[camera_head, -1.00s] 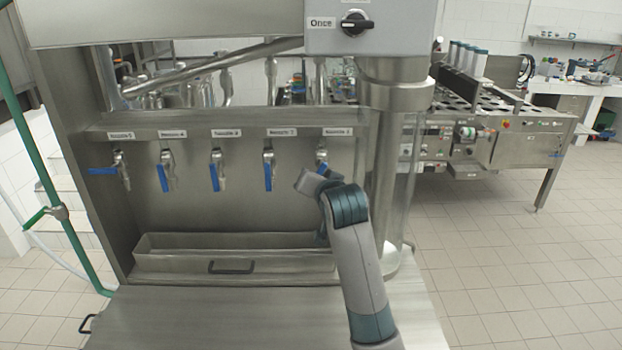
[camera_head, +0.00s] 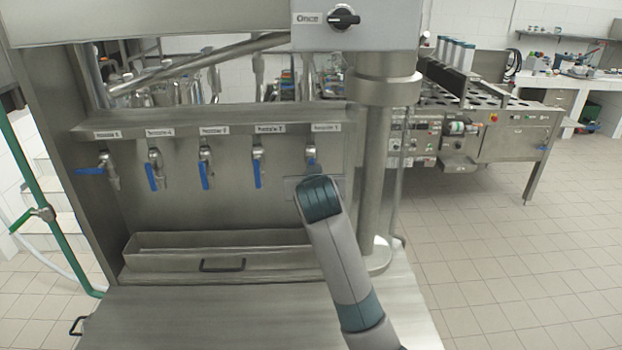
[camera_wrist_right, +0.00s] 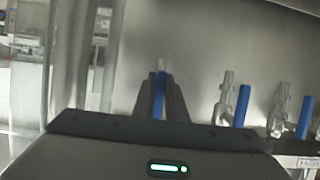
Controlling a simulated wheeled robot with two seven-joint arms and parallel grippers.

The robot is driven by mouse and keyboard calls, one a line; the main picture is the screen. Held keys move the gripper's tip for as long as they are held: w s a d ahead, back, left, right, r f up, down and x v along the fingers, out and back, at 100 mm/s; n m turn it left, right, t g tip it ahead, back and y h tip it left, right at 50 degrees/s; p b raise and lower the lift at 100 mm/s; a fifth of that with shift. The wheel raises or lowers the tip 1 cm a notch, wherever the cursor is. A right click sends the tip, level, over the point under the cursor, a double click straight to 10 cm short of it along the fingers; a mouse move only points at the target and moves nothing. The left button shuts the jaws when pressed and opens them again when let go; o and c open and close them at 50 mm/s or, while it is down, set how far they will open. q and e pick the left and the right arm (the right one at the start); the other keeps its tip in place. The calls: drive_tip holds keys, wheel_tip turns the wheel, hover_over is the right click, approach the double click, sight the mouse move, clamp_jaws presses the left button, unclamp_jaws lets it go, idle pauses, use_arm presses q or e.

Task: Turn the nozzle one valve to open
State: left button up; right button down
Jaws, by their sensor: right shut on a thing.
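The nozzle one valve (camera_head: 311,158) is the rightmost of a row of taps under the steel shelf in the head view. Its blue handle (camera_wrist_right: 159,96) points down, and its lower part is hidden behind my right wrist in the head view. In the right wrist view, which appears upside down, my right gripper (camera_wrist_right: 160,90) has its dark fingers on either side of that handle, shut on it. My right arm reaches up from the lower right in the head view and hides most of the gripper. My left gripper is not in view.
The other taps, such as nozzle two (camera_head: 259,168), stand to the left; the leftmost handle (camera_head: 90,171) lies sideways. A steel trough (camera_head: 210,258) sits below. A vertical steel column (camera_head: 375,180) stands just right of nozzle one. A control box with a knob (camera_head: 343,18) is above.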

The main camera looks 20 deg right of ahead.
drive_tip(key=c, duration=1.8)
unclamp_jaws()
drive_tip(key=b+v, duration=0.5)
drive_tip(key=v, duration=1.2)
drive_tip(key=shift+s, duration=0.2)
drive_tip(key=shift+a, duration=0.1)
